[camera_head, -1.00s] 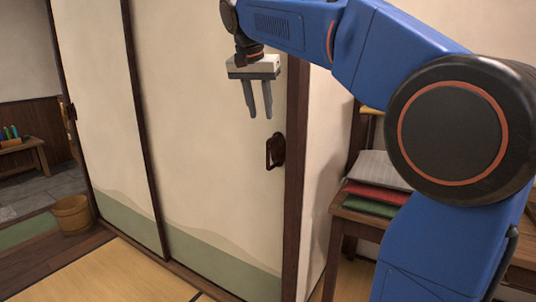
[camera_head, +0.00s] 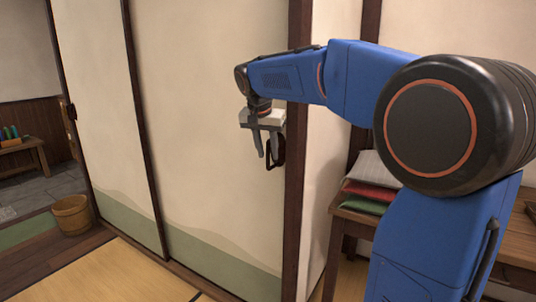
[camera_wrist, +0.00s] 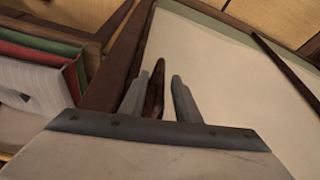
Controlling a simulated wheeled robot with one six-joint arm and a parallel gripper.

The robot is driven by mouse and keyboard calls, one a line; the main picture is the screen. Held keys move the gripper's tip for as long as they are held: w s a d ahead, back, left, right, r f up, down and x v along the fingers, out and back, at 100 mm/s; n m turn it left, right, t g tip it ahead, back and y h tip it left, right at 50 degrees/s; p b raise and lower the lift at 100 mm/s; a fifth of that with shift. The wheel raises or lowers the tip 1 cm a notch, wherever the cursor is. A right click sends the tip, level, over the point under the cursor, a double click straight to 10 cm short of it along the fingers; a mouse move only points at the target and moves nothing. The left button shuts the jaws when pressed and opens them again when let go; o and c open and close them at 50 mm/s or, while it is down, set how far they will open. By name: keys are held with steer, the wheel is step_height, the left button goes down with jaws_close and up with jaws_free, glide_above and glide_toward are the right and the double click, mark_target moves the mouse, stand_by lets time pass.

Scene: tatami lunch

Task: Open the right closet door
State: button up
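The right closet door (camera_head: 210,130) is a cream panel with a green lower band. It stands shut against the dark post (camera_head: 296,160) at its right edge. Its dark handle (camera_head: 279,155) is near that edge, partly hidden behind my gripper (camera_head: 266,156). In the wrist view the handle (camera_wrist: 154,98) shows between the two grey fingers of my gripper (camera_wrist: 160,95). The fingers are apart, with a visible gap on the right of the handle; the left finger is close to it. Whether they touch it I cannot tell.
The left closet door (camera_head: 105,110) stands beside it, with a wooden bucket (camera_head: 72,214) near its foot. On the right, folded cushions (camera_head: 368,187) lie on a wooden table (camera_head: 352,215). The tatami (camera_head: 115,272) in front is clear.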

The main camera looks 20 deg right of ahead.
steer(key=shift+w+d+f, duration=0.15)
steer(key=shift+w+f, duration=0.05)
steer(key=shift+f, duration=0.45)
jaws_close()
